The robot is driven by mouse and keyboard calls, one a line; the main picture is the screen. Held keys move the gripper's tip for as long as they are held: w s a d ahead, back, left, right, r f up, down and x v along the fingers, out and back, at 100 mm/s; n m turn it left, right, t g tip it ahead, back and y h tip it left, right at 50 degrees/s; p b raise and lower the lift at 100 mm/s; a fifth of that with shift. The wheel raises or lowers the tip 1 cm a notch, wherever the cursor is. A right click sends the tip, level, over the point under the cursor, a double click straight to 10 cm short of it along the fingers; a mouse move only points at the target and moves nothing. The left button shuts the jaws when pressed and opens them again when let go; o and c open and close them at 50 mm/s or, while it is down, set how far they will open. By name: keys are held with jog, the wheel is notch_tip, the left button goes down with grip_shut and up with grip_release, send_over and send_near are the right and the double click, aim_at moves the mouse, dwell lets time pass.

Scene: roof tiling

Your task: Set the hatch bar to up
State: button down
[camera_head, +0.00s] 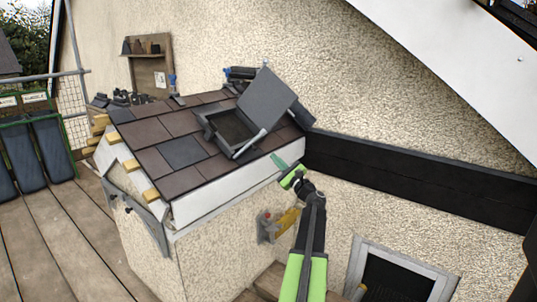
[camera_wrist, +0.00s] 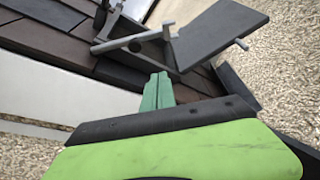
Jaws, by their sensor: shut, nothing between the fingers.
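The roof hatch stands open, with its dark lid (camera_head: 268,98) tilted up from the grey frame (camera_head: 203,122); the lid also shows in the wrist view (camera_wrist: 225,32). A light grey bar (camera_head: 249,144) runs along the near right side of the frame, slanting in the picture. In the wrist view the bar (camera_wrist: 118,43) extends left from the hatch.
Brown shingles (camera_head: 160,132) cover the small roof around the hatch. Dark tubes (camera_head: 240,73) lie behind the hatch by the rough wall. A black board (camera_head: 420,180) runs along the wall at right. A yellow tool (camera_head: 287,220) hangs below the roof edge.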

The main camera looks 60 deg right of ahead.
jog(key=p+x, duration=0.3)
jog(key=x, duration=0.7)
jog(key=a, duration=0.1)
jog(key=s+a+r+p, duration=0.1)
jog(key=a+r+p, duration=0.1)
jog(key=shift+s+a+r, duration=0.1)
jog(key=shift+s+a, duration=0.05)
jog(key=shift+s, duration=0.2)
jog(key=shift+s+a+r+p, duration=0.3)
jog(key=shift+a+r+p, duration=0.2)
jog(key=shift+a+p, duration=0.25)
